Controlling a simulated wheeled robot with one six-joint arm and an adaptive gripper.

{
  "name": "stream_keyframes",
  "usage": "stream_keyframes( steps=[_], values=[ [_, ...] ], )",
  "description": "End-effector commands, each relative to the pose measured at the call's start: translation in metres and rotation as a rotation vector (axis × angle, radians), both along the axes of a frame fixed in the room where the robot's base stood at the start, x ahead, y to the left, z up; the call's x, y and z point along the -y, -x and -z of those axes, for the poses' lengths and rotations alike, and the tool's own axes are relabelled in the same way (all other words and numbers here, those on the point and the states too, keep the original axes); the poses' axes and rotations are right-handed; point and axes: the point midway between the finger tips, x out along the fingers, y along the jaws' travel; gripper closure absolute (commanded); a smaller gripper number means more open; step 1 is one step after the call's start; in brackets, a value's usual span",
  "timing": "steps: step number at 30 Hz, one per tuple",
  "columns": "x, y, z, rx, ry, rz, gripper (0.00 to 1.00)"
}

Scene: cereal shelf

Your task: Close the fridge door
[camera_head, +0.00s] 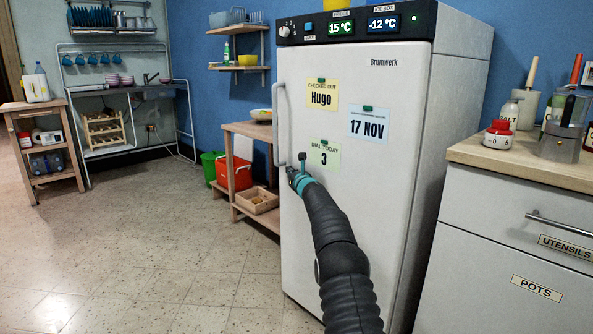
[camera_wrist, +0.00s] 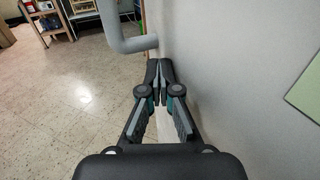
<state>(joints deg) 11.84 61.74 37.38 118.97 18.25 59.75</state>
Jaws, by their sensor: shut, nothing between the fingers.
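The white fridge (camera_head: 350,220) stands upright with its front towards me. Its door (camera_head: 310,240) looks flush or nearly flush with the body; I cannot tell whether a small gap is left. The grey vertical door handle (camera_head: 283,125) is on the door's left edge. My gripper (camera_head: 296,167) is shut and empty in front of the door, near the handle's lower end. In the wrist view, my fingertips (camera_wrist: 160,72) point along the door face (camera_wrist: 235,65), just below the bend of the handle (camera_wrist: 117,30). Whether they touch the door is unclear.
The tiled floor (camera_head: 130,240) at left is free.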

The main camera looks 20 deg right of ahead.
Motion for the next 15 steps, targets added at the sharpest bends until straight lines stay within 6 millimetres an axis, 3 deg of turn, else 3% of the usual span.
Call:
stream_keyframes(
  steps=[15],
  values=[
    [-0.026,0.009,0.006,0.003,0.001,-0.001,1.0]
  ],
)
